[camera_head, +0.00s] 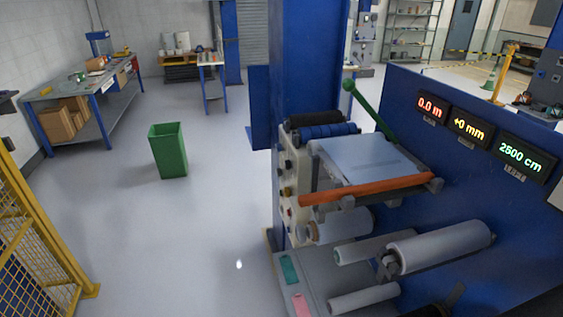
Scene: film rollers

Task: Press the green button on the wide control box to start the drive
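A cream control panel (292,190) stands on the near left side of the blue film machine, seen at a steep angle. It carries several small knobs and buttons, including a yellowish one (287,191) and a red one (290,212). I cannot make out a green button on it, nor tell whether this panel is the wide control box. Neither of my grippers can be made out in the head view.
The machine (480,190) fills the right side, with rollers (440,248), an orange bar (365,189), a green lever (370,110) and lit displays (470,128). A green bin (168,152) stands on open floor. A yellow fence (40,235) is at left.

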